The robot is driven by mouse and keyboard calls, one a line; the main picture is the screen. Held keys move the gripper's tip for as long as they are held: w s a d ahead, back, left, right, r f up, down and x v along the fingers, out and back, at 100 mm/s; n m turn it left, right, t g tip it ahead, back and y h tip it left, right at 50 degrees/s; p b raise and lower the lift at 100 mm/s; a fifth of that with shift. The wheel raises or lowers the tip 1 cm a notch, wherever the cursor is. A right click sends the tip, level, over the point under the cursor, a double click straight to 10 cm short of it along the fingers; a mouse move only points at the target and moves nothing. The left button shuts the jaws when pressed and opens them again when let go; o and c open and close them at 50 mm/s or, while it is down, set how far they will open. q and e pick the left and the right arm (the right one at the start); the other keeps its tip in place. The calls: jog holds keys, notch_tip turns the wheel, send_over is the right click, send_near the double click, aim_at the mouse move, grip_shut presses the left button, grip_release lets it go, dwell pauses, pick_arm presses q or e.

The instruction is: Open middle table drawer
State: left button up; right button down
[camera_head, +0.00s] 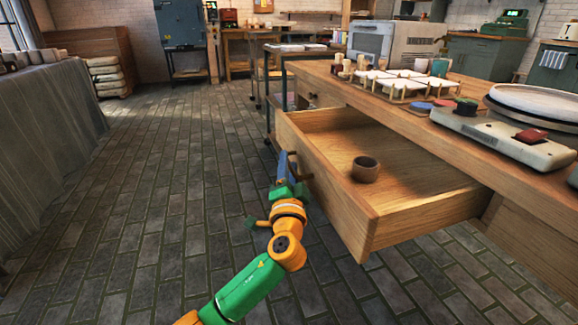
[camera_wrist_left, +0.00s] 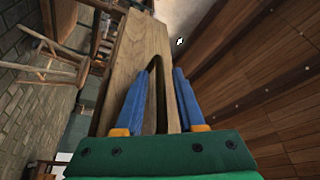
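The wooden table drawer (camera_head: 322,187) is pulled well out from the table (camera_head: 400,118) in the head view, with a small brown bowl (camera_head: 366,169) inside. Its handle (camera_head: 305,176) is on the front face and partly hidden by my left gripper (camera_head: 285,168). In the left wrist view, the blue fingers of my left gripper (camera_wrist_left: 157,100) stand apart on either side of the dark handle (camera_wrist_left: 155,85). Some front-panel wood shows between the fingers and the handle, so they look open around it. My right gripper is not in view.
The tabletop holds a white tray of cups (camera_head: 400,83), coloured discs (camera_head: 445,103) and a pottery wheel (camera_head: 535,100). A dark cart (camera_head: 268,100) stands beyond the drawer. The brick floor (camera_head: 150,200) left of the drawer is clear, up to a cloth-covered table (camera_head: 45,130).

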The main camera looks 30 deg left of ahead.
pick_arm(q)
jog(key=shift+s+d, duration=0.2)
jog(key=v, duration=0.6)
jog(key=shift+s+p, duration=0.25)
jog(key=shift+p, duration=0.15)
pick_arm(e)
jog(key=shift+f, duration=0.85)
pick_arm(q)
jog(key=shift+f, duration=0.1)
